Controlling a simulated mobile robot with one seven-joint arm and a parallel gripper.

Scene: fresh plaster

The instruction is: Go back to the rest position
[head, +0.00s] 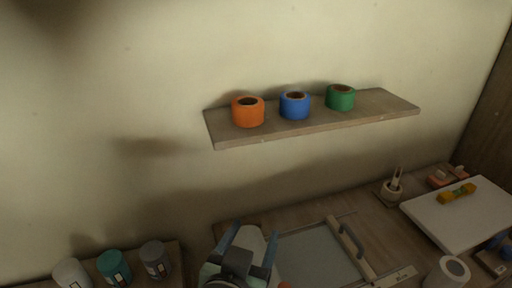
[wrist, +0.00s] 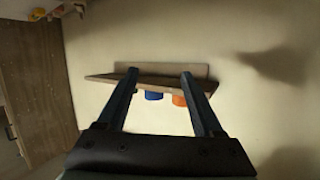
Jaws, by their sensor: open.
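My gripper (head: 254,231) is at the bottom centre of the head view, below the wall shelf and apart from it. Its two fingers are spread, with nothing visibly held between them. In the wrist view my gripper (wrist: 159,73) also shows open, with empty air between the fingers and the shelf beyond, seen upside down. A pale surface shows behind the fingers in the head view; I cannot tell what it is.
The wall shelf (head: 320,126) bears an orange tape roll (head: 248,113), a blue roll (head: 295,107) and a green roll (head: 341,98). Below are a sliding-lid box (head: 318,258), a white board (head: 462,222), a brush holder (head: 392,192) and several jars (head: 114,266) at left.

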